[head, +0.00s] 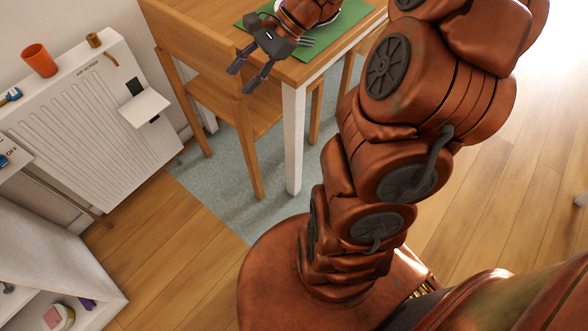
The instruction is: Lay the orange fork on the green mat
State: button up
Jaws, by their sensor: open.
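The green mat (335,48) lies on the wooden table at the top of the head view, partly hidden by my arm. A white plate (335,18) on it is mostly covered by my arm. Grey fork-like tines (307,42) show on the mat beside my gripper; their colour does not look orange. I cannot make out an orange fork. My gripper (243,79) is open, with nothing seen between its fingers. It hangs out past the table's near left edge, in front of a chair.
A wooden chair (240,108) stands against the table (297,73). At left, an orange cup (39,60) and a small brown cup (94,40) stand on a white panelled unit (95,120). A white shelf (50,255) is at lower left. Wooden floor lies open at right.

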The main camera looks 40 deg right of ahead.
jog(key=s+a+f+n+g+h, duration=0.1)
jog(key=s+a+n+g+h, duration=0.1)
jog(key=s+a+n, duration=0.3)
jog(key=s+a+f+n+g+h, duration=0.1)
jog(key=s+n+h, duration=0.15)
jog(key=s, duration=0.45)
jog(key=s+a+f+n+g+h, duration=0.1)
jog(key=s+a+n+g, duration=0.15)
jog(key=s+n, duration=0.2)
jog(key=s+d+n+h, duration=0.3)
jog(key=s+n, duration=0.1)
jog(key=s, duration=0.3)
jog(key=shift+s+f, duration=0.25)
jog(key=shift+f, duration=0.15)
jog(key=shift+h, duration=0.25)
notch_tip(320, 180, up, 20)
jog(key=t+p, duration=0.1)
jog(key=p, duration=1.7)
jog(key=shift+p, duration=0.4)
